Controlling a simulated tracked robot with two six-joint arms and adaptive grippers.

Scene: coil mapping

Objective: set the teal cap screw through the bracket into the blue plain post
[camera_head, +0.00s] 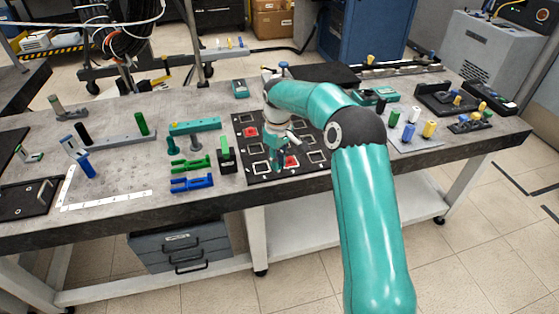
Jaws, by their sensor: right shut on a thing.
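My right gripper (277,160) reaches down over the black mat with white squares, in the middle of the bench. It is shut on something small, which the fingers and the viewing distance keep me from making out. I cannot pick out the teal cap screw with certainty. A blue post (87,168) stands at the left by a white marked strip; it may be the blue plain post. A slanted, pale, blue-edged piece (70,145) is just behind it; I cannot tell whether it is the bracket. My left gripper is not in view.
The black mat (240,122) holds red pieces. Left of it lie a teal bar (193,127), green (190,165) and blue (192,184) forked pieces, and a grey bar with upright posts (115,139). Several coloured cylinders (408,131) stand at the right. Bare bench shows at the left middle.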

